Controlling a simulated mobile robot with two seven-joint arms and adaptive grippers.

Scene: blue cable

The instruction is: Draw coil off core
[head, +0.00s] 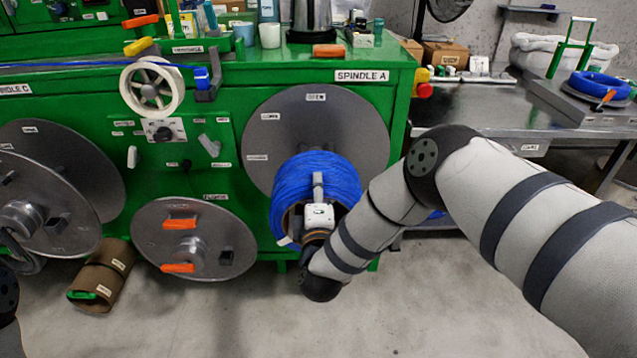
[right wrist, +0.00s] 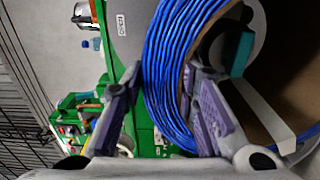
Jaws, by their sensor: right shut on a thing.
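The blue cable coil (head: 290,190) sits on spindle A in front of a large grey flange disc (head: 345,115). In the right wrist view the coil (right wrist: 175,60) curves around the brown inside of the core (right wrist: 290,90). A little of the core (head: 293,222) also shows in the head view. My right gripper (head: 318,215) is at the front face of the coil. In the right wrist view its fingers (right wrist: 160,108) straddle the coil's wall, one outside and one on the inner side, shut on it. My left gripper is out of view.
The green machine (head: 225,90) stands behind the coil. At right a steel bench (head: 500,110) carries another blue coil (head: 600,83). The floor (head: 240,310) in front is clear.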

